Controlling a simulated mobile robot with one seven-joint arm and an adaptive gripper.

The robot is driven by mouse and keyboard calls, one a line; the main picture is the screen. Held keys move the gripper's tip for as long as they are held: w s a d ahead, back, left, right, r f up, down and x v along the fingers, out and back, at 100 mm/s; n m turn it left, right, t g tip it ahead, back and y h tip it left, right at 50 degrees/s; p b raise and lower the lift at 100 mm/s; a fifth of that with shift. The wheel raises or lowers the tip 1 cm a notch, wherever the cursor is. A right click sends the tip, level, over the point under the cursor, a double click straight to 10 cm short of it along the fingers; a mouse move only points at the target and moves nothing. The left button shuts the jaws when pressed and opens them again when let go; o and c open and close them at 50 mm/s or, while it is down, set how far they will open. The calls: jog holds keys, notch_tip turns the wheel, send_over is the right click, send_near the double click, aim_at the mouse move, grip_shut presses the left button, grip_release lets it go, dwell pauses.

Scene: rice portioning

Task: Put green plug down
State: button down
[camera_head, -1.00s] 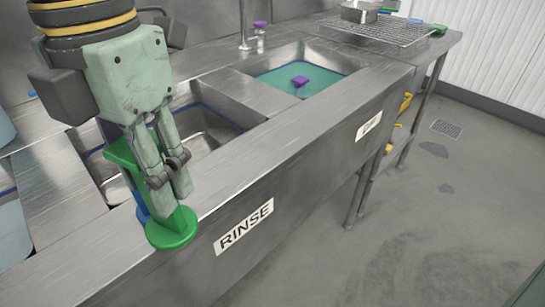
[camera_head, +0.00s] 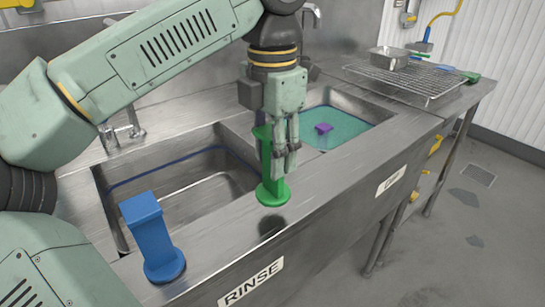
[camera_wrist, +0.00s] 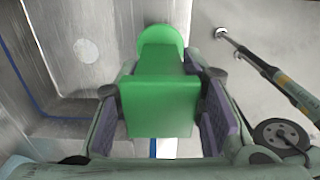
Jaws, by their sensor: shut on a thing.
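The green plug (camera_head: 272,192) has a tall post on a round base and is upright over the front rim near the divider between the sinks. A dark round patch lies on the steel below it, and the base appears slightly above the surface. My gripper (camera_head: 286,150) points down and is shut on the plug's post. The wrist view shows the green plug (camera_wrist: 160,105) between the purple-padded fingers, its round base beyond.
A blue plug (camera_head: 141,215) stands on the front rim at left. An empty sink (camera_head: 180,185) lies behind. The right sink holds green liquid (camera_head: 345,128) and a purple plug (camera_head: 323,128). A wire rack (camera_head: 410,80) is farther right.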

jog(key=shift+w, duration=0.55)
jog(key=f+p, duration=0.1)
jog(key=f, duration=0.2)
jog(key=shift+w+f, duration=0.2)
jog(key=shift+f, duration=0.4)
jog(key=c, duration=1.1)
grip_release()
jog(key=shift+r, duration=0.1)
jog(key=shift+o, duration=0.2)
notch_tip(320, 180, up, 12)
jog(key=shift+r, duration=0.2)
